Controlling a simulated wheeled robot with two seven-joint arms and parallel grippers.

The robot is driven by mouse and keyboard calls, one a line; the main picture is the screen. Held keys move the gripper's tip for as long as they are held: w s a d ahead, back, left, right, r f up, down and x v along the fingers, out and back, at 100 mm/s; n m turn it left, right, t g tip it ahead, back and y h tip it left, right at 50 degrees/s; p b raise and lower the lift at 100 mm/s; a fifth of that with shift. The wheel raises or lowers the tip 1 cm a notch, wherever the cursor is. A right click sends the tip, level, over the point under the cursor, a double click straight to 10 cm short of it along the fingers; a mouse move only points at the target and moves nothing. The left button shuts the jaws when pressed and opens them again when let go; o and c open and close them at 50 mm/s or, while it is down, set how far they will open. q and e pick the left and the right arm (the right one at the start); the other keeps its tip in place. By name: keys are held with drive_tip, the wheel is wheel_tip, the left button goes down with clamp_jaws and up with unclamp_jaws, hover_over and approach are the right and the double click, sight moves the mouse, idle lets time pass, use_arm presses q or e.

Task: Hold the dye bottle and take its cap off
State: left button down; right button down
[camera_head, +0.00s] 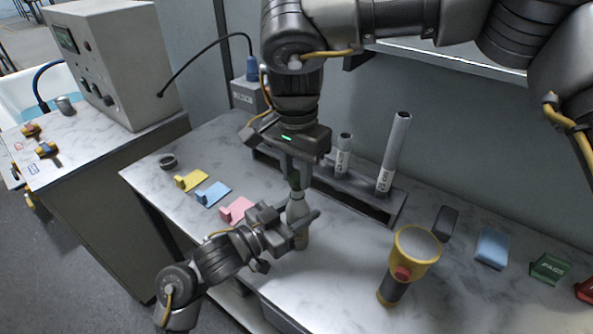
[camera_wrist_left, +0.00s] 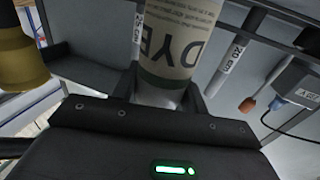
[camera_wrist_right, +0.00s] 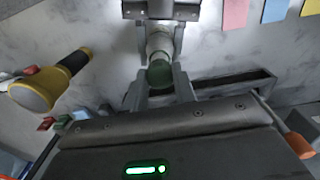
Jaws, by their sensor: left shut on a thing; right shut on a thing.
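The dye bottle (camera_head: 296,210) stands roughly upright over the white marbled table (camera_head: 340,285). Its pale label with large DYE lettering shows in the left wrist view (camera_wrist_left: 180,40). My left gripper (camera_head: 298,228) comes from the left and is shut around the bottle's body. My right gripper (camera_head: 295,178) points down from above, directly over the bottle. In the right wrist view the green cap (camera_wrist_right: 160,73) sits between its fingers, in line with the bottle (camera_wrist_right: 158,42). I cannot tell whether the cap still touches the neck. In the head view the fingers mostly hide the cap.
A yellow-black flashlight (camera_head: 411,255) stands to the right. Behind is a dark rack (camera_head: 330,185) with white tubes (camera_head: 393,150). Yellow, blue and pink pieces (camera_head: 236,208) lie left; a dark ring (camera_head: 168,161) lies beyond. A blue block (camera_head: 492,247) and green PASS piece (camera_head: 549,268) lie right.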

sight(296, 176)
drive_tip(key=shift+r, duration=2)
use_arm(q)
drive_tip(key=c, duration=0.7)
unclamp_jaws()
drive_tip(key=v, duration=1.2)
drive_tip(key=shift+b, duration=0.4)
use_arm(e)
drive_tip(key=shift+f, duration=0.4)
